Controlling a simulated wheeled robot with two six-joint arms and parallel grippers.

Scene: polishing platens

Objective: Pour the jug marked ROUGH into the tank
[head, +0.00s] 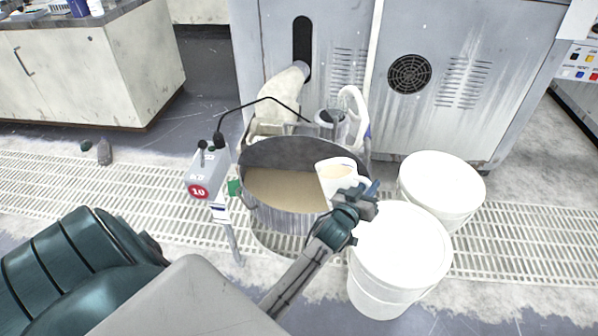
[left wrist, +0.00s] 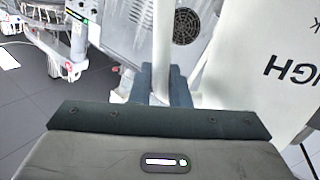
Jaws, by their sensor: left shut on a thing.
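The white jug (head: 325,184) is held over the right part of the round grey tank (head: 290,222). Tan liquid shows in the jug's mouth, and the jug looks tilted a little; I see no stream leaving it. The tank holds tan, cloudy liquid. My left gripper (head: 357,197) is at the jug's right side, shut on its handle. In the left wrist view the gripper's fingers (left wrist: 163,84) close around the white handle (left wrist: 162,45), and upside-down letters reading "UGH" show on the jug's side (left wrist: 275,30). My right gripper is not in view.
Two white lidded buckets (head: 399,245) (head: 441,185) stand right of the tank. A grey box with a red "10" label (head: 203,183) is at its left. A pale hose (head: 280,97), a grey cylinder (head: 330,119) and a white handle-like loop (head: 354,104) are behind. A grey machine cabinet (head: 450,45) stands beyond.

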